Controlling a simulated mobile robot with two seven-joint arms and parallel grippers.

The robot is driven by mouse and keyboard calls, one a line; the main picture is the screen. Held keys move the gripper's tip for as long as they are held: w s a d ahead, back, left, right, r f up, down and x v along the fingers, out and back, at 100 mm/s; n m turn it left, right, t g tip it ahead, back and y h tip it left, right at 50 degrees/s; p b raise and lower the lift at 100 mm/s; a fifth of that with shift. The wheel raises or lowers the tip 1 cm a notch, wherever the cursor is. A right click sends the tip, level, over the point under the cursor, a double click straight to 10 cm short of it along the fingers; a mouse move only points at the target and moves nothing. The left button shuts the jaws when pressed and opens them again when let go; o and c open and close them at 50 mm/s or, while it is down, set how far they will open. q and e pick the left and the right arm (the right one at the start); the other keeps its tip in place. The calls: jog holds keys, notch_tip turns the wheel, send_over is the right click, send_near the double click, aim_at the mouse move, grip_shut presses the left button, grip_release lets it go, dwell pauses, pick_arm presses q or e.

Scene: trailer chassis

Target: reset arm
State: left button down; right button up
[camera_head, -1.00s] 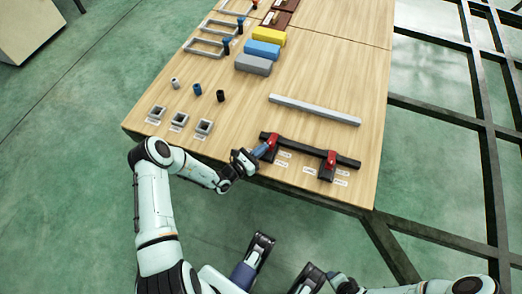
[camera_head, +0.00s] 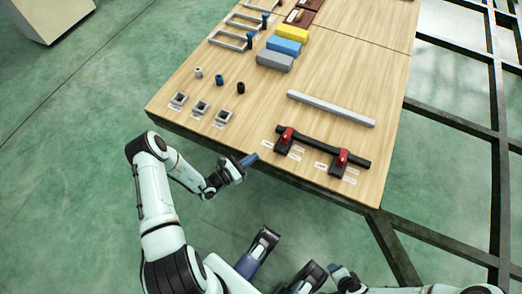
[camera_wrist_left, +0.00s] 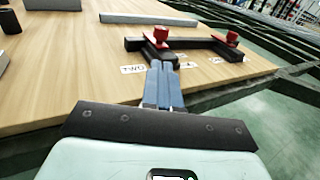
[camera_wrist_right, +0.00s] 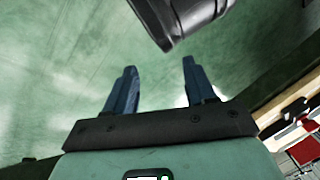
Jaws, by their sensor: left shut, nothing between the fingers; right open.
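My left gripper (camera_head: 249,160) is shut and empty just off the table's front edge, to the left of the black bar. In the left wrist view its blue fingers (camera_wrist_left: 160,84) are together, with the black bar and its red clamps beyond them, apart from the fingertips. My right gripper (camera_wrist_right: 155,75) is open in the right wrist view, its two blue fingers spread with green floor between them. In the head view my right arm (camera_head: 345,275) is at the bottom edge, low and away from the table.
The table (camera_head: 250,110) holds a black bar (camera_head: 325,144) across two red-topped clamps near the front edge. Behind it lie a grey bar (camera_head: 330,108), grey, blue and yellow blocks (camera_head: 288,47), and small cylinders and square sockets (camera_head: 201,107). Green floor is free in front of the table.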

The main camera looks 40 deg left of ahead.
pick_arm(q)
jog(key=shift+s+a, duration=0.15)
jog(key=shift+s, duration=0.45)
